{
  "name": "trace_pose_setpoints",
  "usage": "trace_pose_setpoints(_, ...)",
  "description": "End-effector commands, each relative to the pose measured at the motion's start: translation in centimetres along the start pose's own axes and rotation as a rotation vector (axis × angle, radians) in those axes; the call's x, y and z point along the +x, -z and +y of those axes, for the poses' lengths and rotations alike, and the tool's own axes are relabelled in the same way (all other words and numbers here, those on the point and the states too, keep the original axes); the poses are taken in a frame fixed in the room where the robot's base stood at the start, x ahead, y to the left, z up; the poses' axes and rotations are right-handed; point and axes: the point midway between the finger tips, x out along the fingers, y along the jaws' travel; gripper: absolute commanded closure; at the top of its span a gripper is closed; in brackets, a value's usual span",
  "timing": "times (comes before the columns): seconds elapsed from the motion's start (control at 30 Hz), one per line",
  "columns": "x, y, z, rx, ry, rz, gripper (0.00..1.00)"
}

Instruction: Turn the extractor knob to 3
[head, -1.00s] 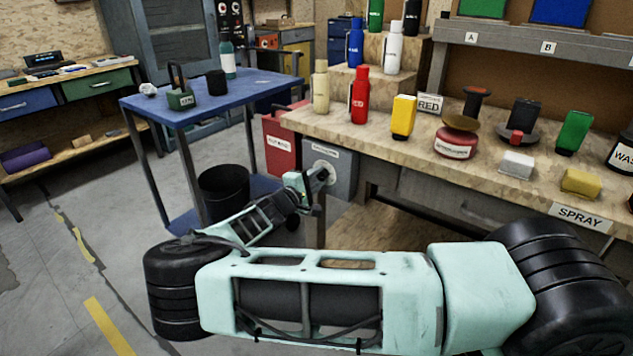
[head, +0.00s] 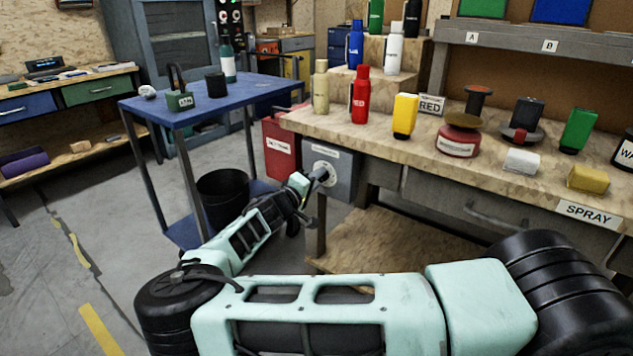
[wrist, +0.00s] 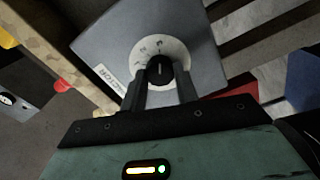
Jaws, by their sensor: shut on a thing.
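The extractor box (head: 334,172) is a grey box with a white label, fixed at the left end of the wooden bench. In the wrist view the box (wrist: 115,50) fills the upper middle. A black knob (wrist: 160,69) with a pale pointer line sits on its round white dial (wrist: 178,46). My gripper (wrist: 160,82) has its two dark fingers shut on the knob, one at each side. In the head view my gripper (head: 318,176) reaches the box front and covers most of the knob.
The workbench (head: 425,160) holds bottles, tins and blocks above the box. A red bin (head: 280,150) stands left of the box. A blue cart (head: 150,108) and a black bucket (head: 222,195) stand further left. Open floor lies at the left.

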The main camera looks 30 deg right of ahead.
Motion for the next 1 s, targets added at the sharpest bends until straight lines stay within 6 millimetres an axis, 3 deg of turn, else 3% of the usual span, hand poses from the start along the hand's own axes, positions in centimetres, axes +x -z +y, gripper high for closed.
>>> trace_pose_setpoints(0.33,-0.1,-0.1,-0.2,0.004,0.003,-0.001,0.93)
trace_pose_setpoints(0.37,-0.1,-0.1,-0.2,0.004,0.003,-0.001,0.67)
trace_pose_setpoints(0.43,-0.1,-0.1,-0.2,0.003,0.003,-0.001,0.48)
trace_pose_setpoints(0.77,-0.2,0.0,-0.1,0.003,0.001,0.0,0.48)
trace_pose_setpoints(1.0,-3.6,0.1,0.0,0.004,0.003,0.003,0.48)
